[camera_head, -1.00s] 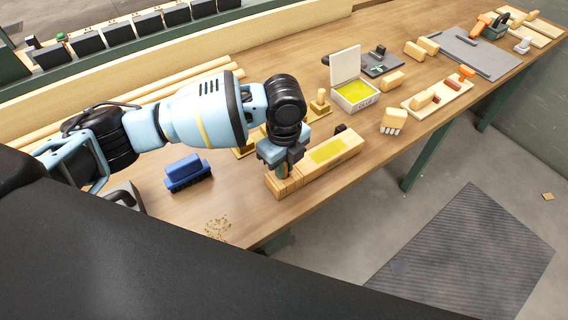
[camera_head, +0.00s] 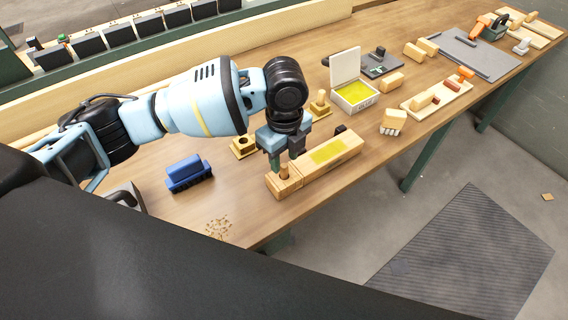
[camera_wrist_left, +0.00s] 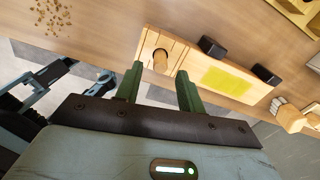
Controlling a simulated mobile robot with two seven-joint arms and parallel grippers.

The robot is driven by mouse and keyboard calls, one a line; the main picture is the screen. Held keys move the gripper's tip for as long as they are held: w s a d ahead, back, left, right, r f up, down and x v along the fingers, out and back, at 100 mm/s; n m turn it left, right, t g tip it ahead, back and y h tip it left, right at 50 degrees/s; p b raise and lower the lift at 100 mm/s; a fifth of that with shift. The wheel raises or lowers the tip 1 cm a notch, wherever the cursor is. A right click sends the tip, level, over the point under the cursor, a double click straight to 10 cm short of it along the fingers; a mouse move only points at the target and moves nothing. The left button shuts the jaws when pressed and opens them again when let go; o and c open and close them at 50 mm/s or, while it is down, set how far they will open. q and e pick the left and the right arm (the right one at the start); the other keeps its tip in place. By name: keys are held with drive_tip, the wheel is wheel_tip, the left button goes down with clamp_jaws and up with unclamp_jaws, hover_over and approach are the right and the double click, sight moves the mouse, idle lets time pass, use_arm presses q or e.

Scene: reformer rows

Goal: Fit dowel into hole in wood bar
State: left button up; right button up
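The wood bar (camera_head: 318,163) lies along the table's front edge, with a yellow-green patch on top. The dowel (camera_head: 284,172) stands in the hole near the bar's left end, its top part showing above the surface. In the left wrist view the dowel (camera_wrist_left: 160,62) sits in the hole with a dark gap at one side; how deep it goes cannot be told. My left gripper (camera_head: 285,156) is above and just behind the dowel, apart from it. Its green fingers (camera_wrist_left: 160,88) are spread with nothing between them. My right gripper is in neither view.
Black blocks (camera_wrist_left: 212,47) touch the bar's rear side. A brass-coloured stand (camera_head: 243,146) is behind the gripper; an open box (camera_head: 355,95) stands further right. Bare tabletop lies left of the bar.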

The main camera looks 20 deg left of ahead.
sight(285, 166)
use_arm(q)
wheel_tip(285, 166, up, 8)
drive_tip(key=shift+r, duration=0.2)
drive_tip(key=shift+f, duration=0.1)
idle(0.5)
